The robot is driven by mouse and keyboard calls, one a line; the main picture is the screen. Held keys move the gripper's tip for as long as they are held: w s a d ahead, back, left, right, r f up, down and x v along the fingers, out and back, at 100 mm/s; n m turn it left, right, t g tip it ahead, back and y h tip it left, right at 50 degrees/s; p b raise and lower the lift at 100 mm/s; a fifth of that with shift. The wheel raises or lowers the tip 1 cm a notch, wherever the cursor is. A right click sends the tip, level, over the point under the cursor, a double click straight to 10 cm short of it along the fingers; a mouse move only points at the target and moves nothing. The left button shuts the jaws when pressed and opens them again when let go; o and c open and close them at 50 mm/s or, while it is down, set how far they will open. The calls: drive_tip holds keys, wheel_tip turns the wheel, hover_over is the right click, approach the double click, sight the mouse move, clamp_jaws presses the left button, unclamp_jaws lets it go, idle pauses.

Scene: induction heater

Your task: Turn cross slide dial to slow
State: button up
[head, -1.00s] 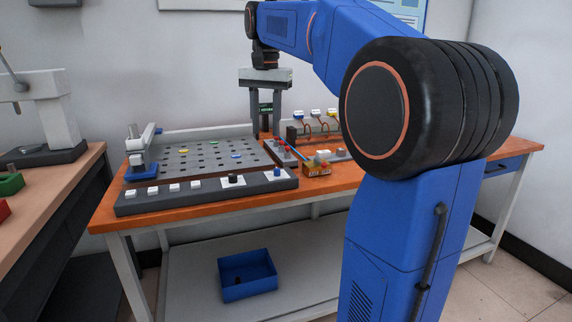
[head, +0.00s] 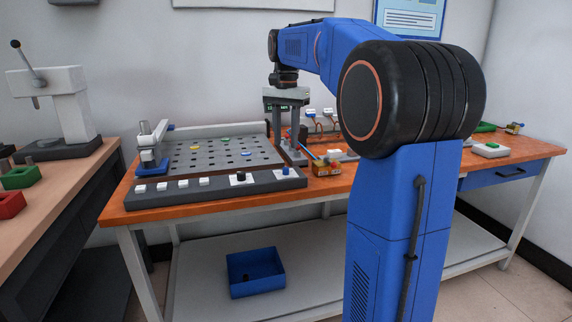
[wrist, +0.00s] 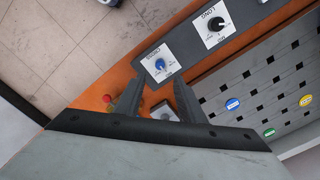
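The cross slide dial (wrist: 160,64) is a blue knob on a white labelled plate in the wrist view. It also shows at the right end of the grey control strip in the head view (head: 286,171). The black-knobbed dial (wrist: 216,24) on a similar white plate sits beside it. My gripper (wrist: 157,84) is open and empty, pointing down, with its fingers apart and the blue dial beyond the gap between their tips. In the head view my gripper (head: 287,147) hangs above the bench, behind the control strip. I see no contact with the dial.
The grey slotted plate (head: 205,155) lies behind the strip (head: 170,199). A small orange box (head: 325,168) stands right of the dials. A red button (wrist: 107,98) shows beside my left finger. A blue bin (head: 256,273) sits on the lower shelf.

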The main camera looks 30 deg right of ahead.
sight(286, 167)
wheel_tip(286, 167, down, 9)
drive_tip(key=shift+r, duration=0.1)
idle(0.3)
clamp_jaws()
